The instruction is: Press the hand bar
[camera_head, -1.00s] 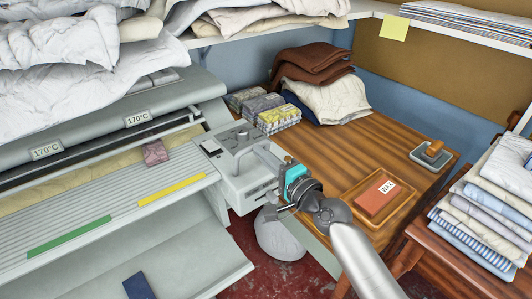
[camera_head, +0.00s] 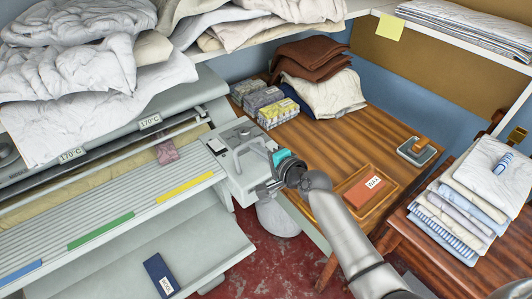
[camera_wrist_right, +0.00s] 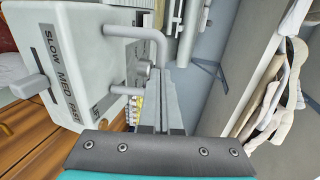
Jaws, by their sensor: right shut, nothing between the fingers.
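The control box (camera_head: 232,168) stands at the right end of the ironer. A grey bent bar (camera_head: 238,156), which looks like the hand bar, rises from its top. The bar also shows in the right wrist view (camera_wrist_right: 138,31), with both ends running to the box. My right gripper (camera_head: 260,190) is at the right side of the box, fingers toward it, shut and empty. In the wrist view its fingertips (camera_wrist_right: 170,72) are close beside the bar; I cannot tell whether they touch. My left gripper is not in view.
A wooden table (camera_head: 345,138) at the right carries folded cloths, small packets (camera_head: 277,112) and a wax block (camera_head: 362,192) on a tray. A speed lever (camera_wrist_right: 32,86) with SLOW, MED, FAST marks sits on the box. A shelf with linen hangs above.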

